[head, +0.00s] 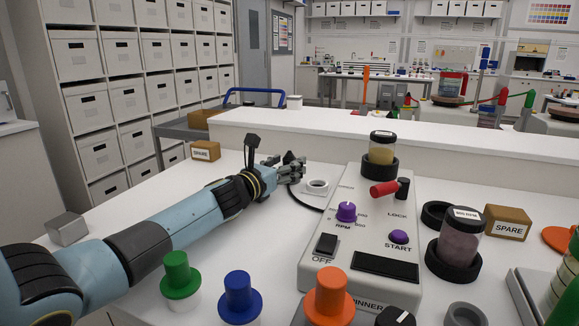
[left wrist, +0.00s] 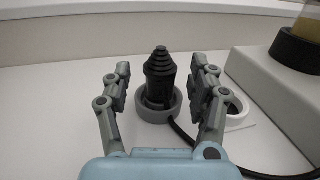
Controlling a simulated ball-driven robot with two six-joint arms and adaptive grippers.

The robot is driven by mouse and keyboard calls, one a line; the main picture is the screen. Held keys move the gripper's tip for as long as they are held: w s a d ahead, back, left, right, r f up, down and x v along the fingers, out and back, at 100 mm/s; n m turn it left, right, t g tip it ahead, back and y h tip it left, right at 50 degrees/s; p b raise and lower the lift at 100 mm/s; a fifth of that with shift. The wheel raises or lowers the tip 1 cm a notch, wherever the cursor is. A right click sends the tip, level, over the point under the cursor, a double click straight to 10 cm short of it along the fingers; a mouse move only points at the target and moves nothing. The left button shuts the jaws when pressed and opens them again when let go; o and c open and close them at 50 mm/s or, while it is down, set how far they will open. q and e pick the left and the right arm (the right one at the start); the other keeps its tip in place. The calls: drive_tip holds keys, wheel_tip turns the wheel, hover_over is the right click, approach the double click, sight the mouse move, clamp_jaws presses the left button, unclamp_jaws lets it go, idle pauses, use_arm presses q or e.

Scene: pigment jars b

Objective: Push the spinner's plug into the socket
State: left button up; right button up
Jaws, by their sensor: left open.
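The black plug (left wrist: 160,78), with a ribbed, tapering top, stands upright in a grey ring (left wrist: 157,109) in the left wrist view. My left gripper (left wrist: 161,82) is open, with one finger on each side of the plug and gaps visible at both sides. In the head view my left gripper (head: 288,164) is left of the spinner (head: 375,225) and hides the plug. A white round socket (head: 317,186) sits on the table between gripper and spinner; it shows partly behind the right finger in the left wrist view (left wrist: 239,112). My right gripper is out of view.
A black cable (left wrist: 190,143) runs along the table beside the grey ring. A low white ledge (head: 400,145) crosses behind. Green (head: 180,275), blue (head: 238,296) and orange (head: 330,296) knobbed pieces stand in front.

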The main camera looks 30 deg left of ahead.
use_arm(q)
drive_tip(key=shift+w, duration=0.85)
clamp_jaws()
